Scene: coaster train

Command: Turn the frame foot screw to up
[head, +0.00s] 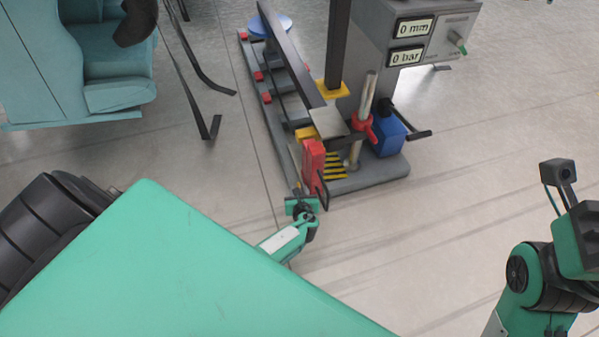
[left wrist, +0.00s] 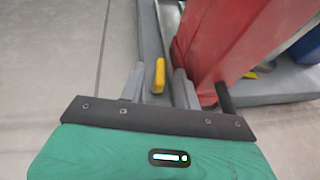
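A small yellow handle (left wrist: 159,76), which looks like the frame foot screw, stands near the edge of the grey base in the left wrist view. My left gripper (left wrist: 158,88) is open, with one grey finger on each side of the handle and a gap on both sides. In the head view my left gripper (head: 304,200) is low at the near end of the rig, beside the red block (head: 313,160). The handle cannot be made out there. Of my right arm only upper parts show at the lower right; its fingers are not visible.
The red block also stands close right of the fingers in the left wrist view (left wrist: 222,45). The rig's grey base (head: 385,178) carries a red-clamped post (head: 367,95), a blue box (head: 388,135) and a gauge cabinet (head: 378,30). Teal seats (head: 110,60) stand left. Floor to the right is clear.

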